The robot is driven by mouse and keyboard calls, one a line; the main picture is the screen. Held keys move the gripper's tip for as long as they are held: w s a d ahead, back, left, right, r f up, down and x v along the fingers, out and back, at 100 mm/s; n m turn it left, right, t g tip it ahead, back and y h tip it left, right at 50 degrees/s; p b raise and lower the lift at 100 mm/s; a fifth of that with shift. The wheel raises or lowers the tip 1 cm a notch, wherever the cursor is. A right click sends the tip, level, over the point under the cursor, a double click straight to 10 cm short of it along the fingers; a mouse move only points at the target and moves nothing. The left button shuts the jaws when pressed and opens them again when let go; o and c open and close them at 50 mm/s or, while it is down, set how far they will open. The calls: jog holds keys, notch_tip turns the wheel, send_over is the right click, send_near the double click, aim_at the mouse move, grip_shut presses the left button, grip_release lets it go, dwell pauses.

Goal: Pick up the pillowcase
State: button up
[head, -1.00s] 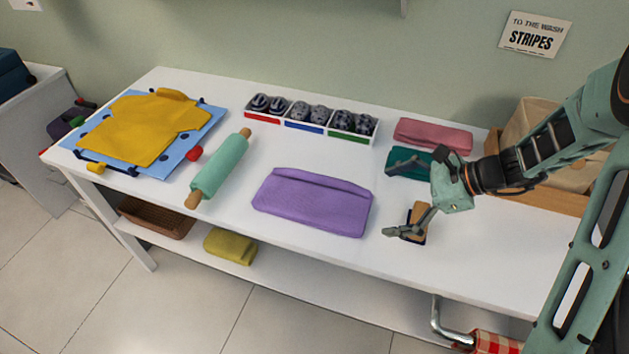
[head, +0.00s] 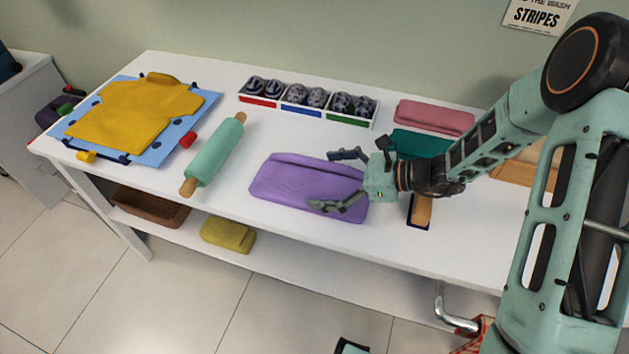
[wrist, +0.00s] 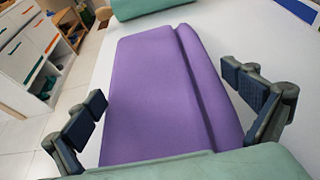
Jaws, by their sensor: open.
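The folded purple cloth, which I take to be the pillowcase (head: 300,186), lies flat on the white table near its front edge. In the wrist view the pillowcase (wrist: 160,95) stretches away between my two fingers, with a raised fold along its right side. My gripper (head: 338,182) is open at the right end of the pillowcase, with one finger toward the back and one toward the front. In the wrist view my open gripper (wrist: 172,112) has a finger on either side of the cloth. I cannot tell whether the fingers touch it.
A green rolling pin (head: 214,157) lies left of the pillowcase. A divided tray (head: 303,114) of dark rolled items stands behind. Pink (head: 434,117) and teal (head: 421,143) folded cloths lie behind my gripper. A wooden-topped brush (head: 421,210) is at right. A yellow shirt (head: 135,116) lies far left.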

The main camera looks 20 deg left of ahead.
jog(key=x, duration=0.2)
jog(key=shift+a+f, duration=0.1)
jog(key=shift+a, duration=0.15)
jog(key=c, duration=0.8)
